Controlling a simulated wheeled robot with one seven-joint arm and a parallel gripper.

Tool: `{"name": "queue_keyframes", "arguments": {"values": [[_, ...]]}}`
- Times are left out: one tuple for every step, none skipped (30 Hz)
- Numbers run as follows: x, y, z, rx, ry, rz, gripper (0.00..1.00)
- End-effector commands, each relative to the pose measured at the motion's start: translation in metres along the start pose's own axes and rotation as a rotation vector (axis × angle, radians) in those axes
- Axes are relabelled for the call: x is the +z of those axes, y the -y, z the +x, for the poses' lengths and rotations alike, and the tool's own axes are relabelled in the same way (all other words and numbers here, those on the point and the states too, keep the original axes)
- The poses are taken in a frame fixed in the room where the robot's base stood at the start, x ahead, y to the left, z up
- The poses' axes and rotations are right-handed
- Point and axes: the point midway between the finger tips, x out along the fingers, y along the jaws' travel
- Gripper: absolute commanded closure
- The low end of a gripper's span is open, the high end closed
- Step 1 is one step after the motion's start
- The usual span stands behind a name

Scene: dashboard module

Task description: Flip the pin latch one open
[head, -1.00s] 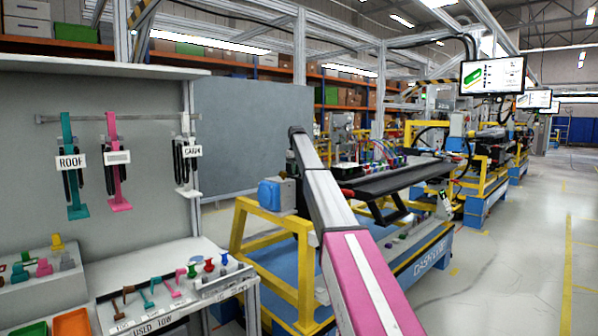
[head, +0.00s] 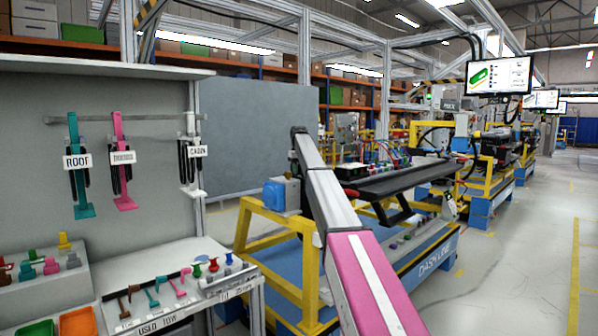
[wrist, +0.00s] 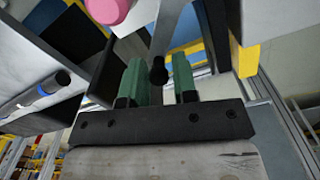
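In the wrist view my gripper (wrist: 158,82) shows two green fingers on a black bar, spread apart with a gap between them. A small black knob (wrist: 158,70) on a thin dark stem shows in that gap, apart from both fingers in the picture. I cannot tell whether it belongs to pin latch one. No latch can be made out for certain in the head view. There my arm reaches toward the yellow-framed dashboard station, and the gripper itself is hidden. The long black dashboard module (head: 425,178) lies on that station to the right of my arm.
A blue box (head: 281,194) sits on the yellow frame (head: 262,268) left of my arm. A bench (head: 185,255) with coloured pieces stands at the left, below hanging tools. In the wrist view a pink round part (wrist: 108,8) is close by. Floor at the right is clear.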

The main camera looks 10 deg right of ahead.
Motion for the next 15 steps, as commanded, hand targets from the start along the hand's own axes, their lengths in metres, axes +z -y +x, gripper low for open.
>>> {"name": "queue_keyframes", "arguments": {"values": [[-0.0002, 0.0004, -0.0001, 0.000, 0.000, 0.000, 0.57], [-0.0002, 0.0003, -0.0001, 0.000, 0.000, 0.000, 0.57], [-0.0001, 0.0003, -0.0001, 0.000, 0.000, 0.000, 0.57], [-0.0001, 0.0002, -0.0001, 0.000, 0.000, 0.000, 0.57], [-0.0001, 0.0001, -0.0001, 0.000, 0.000, 0.000, 0.57], [-0.0001, 0.0001, -0.0001, 0.000, 0.000, 0.000, 0.57], [-0.0001, 0.0000, 0.0000, 0.000, 0.000, 0.001, 0.57], [-0.0001, 0.0000, 0.0000, 0.000, 0.000, 0.001, 0.57], [-0.0001, -0.0001, -0.0002, 0.000, 0.000, 0.001, 0.57], [-0.0001, -0.0001, -0.0006, 0.000, 0.000, 0.001, 0.57], [-0.0001, -0.0001, -0.0013, 0.000, 0.000, 0.001, 0.57], [-0.0002, -0.0002, -0.0027, 0.000, 0.000, 0.001, 0.57], [-0.0003, -0.0002, -0.0043, 0.000, 0.000, 0.001, 0.57], [-0.0004, -0.0002, -0.0063, 0.000, 0.000, 0.001, 0.57], [-0.0006, -0.0003, -0.0096, 0.000, 0.000, 0.001, 0.57]]}}
